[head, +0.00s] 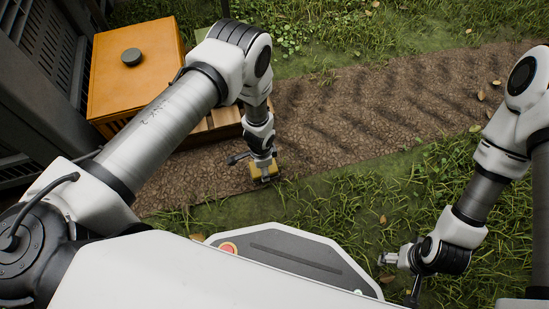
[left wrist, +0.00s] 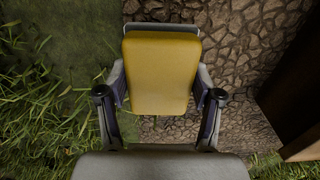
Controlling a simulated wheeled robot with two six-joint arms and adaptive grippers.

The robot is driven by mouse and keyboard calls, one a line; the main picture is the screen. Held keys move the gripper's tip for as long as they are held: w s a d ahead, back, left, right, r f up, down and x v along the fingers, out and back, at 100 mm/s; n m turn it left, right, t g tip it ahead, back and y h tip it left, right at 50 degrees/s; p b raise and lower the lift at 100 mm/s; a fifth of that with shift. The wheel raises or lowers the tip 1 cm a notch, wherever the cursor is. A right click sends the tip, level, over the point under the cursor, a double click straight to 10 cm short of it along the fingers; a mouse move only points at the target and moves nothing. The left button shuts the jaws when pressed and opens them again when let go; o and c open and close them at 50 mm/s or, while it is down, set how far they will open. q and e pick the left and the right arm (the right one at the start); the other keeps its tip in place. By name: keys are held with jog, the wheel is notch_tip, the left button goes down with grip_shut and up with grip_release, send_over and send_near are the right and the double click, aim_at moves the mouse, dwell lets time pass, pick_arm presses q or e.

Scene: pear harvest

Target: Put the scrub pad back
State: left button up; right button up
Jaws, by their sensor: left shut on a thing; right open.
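The scrub pad (left wrist: 162,75) is a yellow rounded block between the two fingers of my left gripper (left wrist: 160,92), which is shut on it. In the head view the yellow pad (head: 261,171) shows only in part below my left wrist, over the edge of the dirt path. How high it is above the ground I cannot tell. My right gripper (head: 388,259) is open and empty over the grass at the lower right.
An orange box (head: 137,65) with a dark round knob stands at the upper left. A wooden crate (head: 222,116) is beside it, partly hidden by my left arm. A dark slatted structure (head: 45,50) stands far left. The dirt path (head: 390,100) to the right is clear.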

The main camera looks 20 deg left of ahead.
pick_arm(q)
jog(key=w+b, duration=0.1)
jog(key=w+d+b, duration=0.1)
jog(key=w, duration=0.1)
jog(key=w+d, duration=0.1)
jog(key=w, duration=0.1)
jog(key=shift+w+f+b, duration=0.2)
jog(key=shift+f+b, duration=0.2)
jog(key=shift+w+d+f+b, duration=0.15)
jog(key=shift+w+f+b, duration=0.05)
jog(key=shift+w+b, duration=0.1)
notch_tip(320, 180, down, 3)
jog(key=shift+f+b, duration=0.1)
jog(key=shift+b, duration=1.15)
jog(key=shift+r, duration=0.25)
jog(key=shift+c, duration=0.4)
jog(key=shift+f, duration=0.15)
jog(key=o, duration=1.1)
pick_arm(e)
notch_tip(320, 180, down, 4)
jog(key=shift+w, duration=0.1)
